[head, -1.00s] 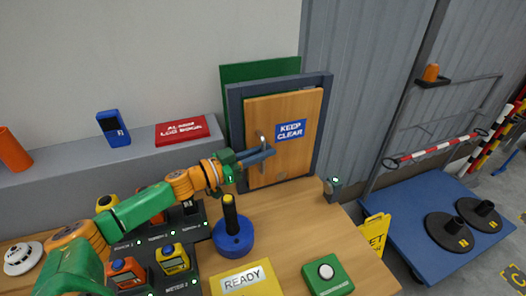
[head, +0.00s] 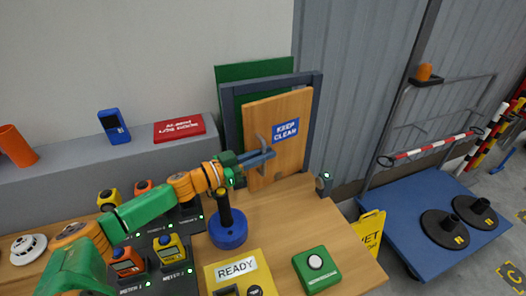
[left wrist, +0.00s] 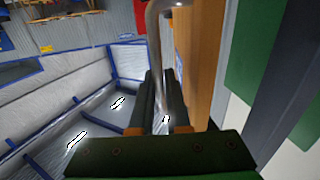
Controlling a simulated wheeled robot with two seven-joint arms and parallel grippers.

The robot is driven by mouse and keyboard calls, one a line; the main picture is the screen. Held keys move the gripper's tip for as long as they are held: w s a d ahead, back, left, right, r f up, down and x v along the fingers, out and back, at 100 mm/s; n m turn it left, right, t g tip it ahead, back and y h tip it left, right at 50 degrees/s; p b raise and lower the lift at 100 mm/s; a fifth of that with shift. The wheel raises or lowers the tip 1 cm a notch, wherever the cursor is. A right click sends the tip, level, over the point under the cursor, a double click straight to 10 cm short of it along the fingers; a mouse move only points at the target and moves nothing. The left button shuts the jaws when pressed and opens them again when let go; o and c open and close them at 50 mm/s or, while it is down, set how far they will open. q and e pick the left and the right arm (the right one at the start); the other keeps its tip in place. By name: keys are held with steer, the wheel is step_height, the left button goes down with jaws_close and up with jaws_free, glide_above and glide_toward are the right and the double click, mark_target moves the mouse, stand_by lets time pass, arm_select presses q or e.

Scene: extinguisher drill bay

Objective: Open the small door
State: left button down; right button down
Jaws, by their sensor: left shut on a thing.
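The small wooden door (head: 290,157) bears a blue KEEP CLEAR sign (head: 285,130) and stands in a dark blue-grey frame (head: 228,108). It is ajar: its left edge stands out from the frame, and green shows through the gap. My left gripper (head: 268,155) is shut on the metal handle (head: 261,141) near the door's left edge. In the left wrist view the curved handle (left wrist: 160,18) runs down between the fingers of my left gripper (left wrist: 160,90), beside the door's wooden edge (left wrist: 203,60). My right gripper is not in view.
A blue base with a black post (head: 228,232) stands on the bench near my left arm. A green box with a white button (head: 317,270) and a yellow READY box (head: 236,275) are at the front. Meters (head: 170,250) stand at left. Bare bench (head: 285,215) lies before the door.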

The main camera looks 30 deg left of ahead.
arm_select(q)
steer(key=c, duration=1.3)
jaws_free()
steer(key=shift+w+a+r, duration=0.1)
steer(key=shift+a+r, duration=0.05)
steer(key=shift+a, duration=0.1)
steer(key=shift+o, duration=0.7)
steer(key=shift+w+a, duration=0.15)
steer(key=shift+a, duration=0.25)
steer(key=shift+d, duration=0.15)
steer(key=b+v, duration=0.1)
steer(key=v, duration=0.6)
steer(key=shift+f, duration=0.25)
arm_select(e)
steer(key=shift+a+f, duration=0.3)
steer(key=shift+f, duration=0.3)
